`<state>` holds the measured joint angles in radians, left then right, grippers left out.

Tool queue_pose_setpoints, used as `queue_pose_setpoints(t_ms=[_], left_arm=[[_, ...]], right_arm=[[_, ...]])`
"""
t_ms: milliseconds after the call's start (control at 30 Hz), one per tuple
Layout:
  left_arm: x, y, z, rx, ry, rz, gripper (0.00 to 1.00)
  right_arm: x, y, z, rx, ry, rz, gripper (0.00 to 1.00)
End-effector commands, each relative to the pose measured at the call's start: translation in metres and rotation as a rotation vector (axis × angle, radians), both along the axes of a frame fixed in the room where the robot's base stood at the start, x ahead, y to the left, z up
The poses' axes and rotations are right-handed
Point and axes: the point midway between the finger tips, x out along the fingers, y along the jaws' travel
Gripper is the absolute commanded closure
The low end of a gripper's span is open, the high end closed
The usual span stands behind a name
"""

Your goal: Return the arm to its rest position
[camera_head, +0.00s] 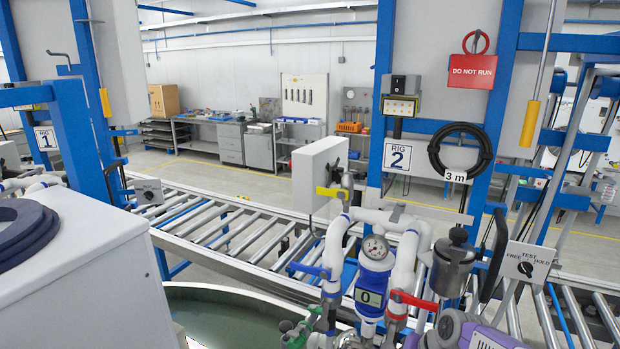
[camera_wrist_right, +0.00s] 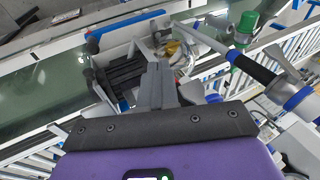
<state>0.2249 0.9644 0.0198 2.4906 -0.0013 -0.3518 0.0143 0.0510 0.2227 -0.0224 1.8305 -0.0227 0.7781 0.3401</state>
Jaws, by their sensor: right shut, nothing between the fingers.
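My right gripper (camera_wrist_right: 160,78) shows in the right wrist view, its grey fingers together with nothing between them. Its dark mounting plate and purple body fill the lower part of that view. In the head view, a purple and grey part that looks like my right arm enters at the bottom edge, right of the pump pipework; the fingers cannot be made out there. My left gripper is not in view.
Rig 2's white pipes (camera_head: 403,262), round gauge (camera_head: 375,248) and red-handled valve (camera_head: 413,300) stand close at the front. A steel canister (camera_head: 454,262) and FREE/TEST/HOLD switch plate (camera_head: 525,262) are to their right. A roller conveyor (camera_head: 235,230) crosses behind. A tank of dark green liquid (camera_head: 215,315) lies lower left.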

Motion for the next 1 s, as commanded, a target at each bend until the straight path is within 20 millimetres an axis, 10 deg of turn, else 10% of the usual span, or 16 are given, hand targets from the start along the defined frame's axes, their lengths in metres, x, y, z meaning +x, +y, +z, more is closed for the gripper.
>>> queue_pose_setpoints(t_ms=[200,400,700,1000], left_arm=[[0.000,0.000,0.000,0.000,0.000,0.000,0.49],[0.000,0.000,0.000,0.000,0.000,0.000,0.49],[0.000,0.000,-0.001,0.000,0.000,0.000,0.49],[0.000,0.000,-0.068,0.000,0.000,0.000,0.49]], right_arm=[[-0.033,0.042,-0.160,-0.005,0.089,0.097,1.00],[-0.110,0.078,-0.268,0.005,0.151,0.176,1.00],[-0.230,0.115,-0.335,0.029,0.213,0.262,1.00],[-0.218,0.112,-0.398,0.022,0.195,0.254,1.00]])
